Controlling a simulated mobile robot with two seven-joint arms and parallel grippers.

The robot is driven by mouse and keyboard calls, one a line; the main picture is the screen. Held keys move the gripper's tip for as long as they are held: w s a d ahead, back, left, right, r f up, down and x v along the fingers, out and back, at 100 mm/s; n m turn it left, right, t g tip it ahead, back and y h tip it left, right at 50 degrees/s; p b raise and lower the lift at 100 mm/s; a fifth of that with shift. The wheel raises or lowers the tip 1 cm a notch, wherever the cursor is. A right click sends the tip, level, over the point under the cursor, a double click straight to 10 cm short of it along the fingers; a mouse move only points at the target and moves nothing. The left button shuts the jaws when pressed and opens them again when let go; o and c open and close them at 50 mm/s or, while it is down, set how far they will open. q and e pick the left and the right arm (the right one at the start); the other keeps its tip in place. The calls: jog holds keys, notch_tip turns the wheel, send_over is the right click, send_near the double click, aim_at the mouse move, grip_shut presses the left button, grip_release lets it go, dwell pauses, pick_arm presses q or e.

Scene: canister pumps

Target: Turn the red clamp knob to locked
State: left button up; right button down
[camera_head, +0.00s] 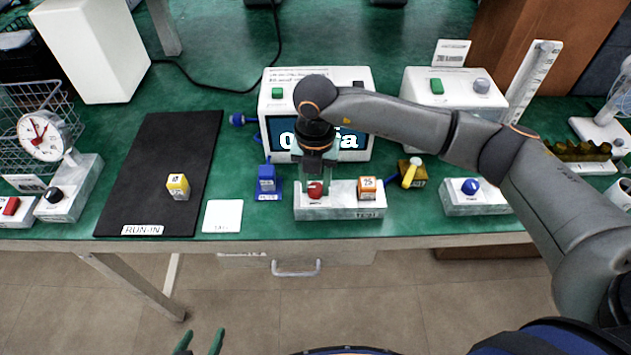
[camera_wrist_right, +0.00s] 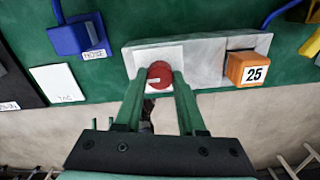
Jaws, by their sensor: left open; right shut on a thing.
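The red clamp knob (camera_head: 316,190) sits on the left part of a pale metal block (camera_head: 340,212) at the front of the bench. It also shows in the right wrist view (camera_wrist_right: 160,74). My right gripper (camera_head: 317,184) comes down from above, shut on the red knob, with one green finger on each side of it (camera_wrist_right: 161,82). The knob's marking is too small to read. My left gripper (camera_head: 200,343) is open and empty at the bottom edge of the head view, below and in front of the bench.
An orange cube marked 25 (camera_head: 367,188) sits on the same block, right of the knob. A blue part (camera_head: 267,180) stands left of it. A white display unit (camera_head: 365,80) stands behind. A black mat (camera_head: 150,150) holds a yellow block (camera_head: 178,187).

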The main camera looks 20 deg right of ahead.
aim_at(316, 188)
jog(key=shift+w+r, duration=0.1)
jog(key=shift+r, duration=0.05)
jog(key=c, duration=0.5)
grip_release()
notch_tip(316, 188, up, 12)
jog(key=shift+r, duration=0.2)
dwell(0.6)
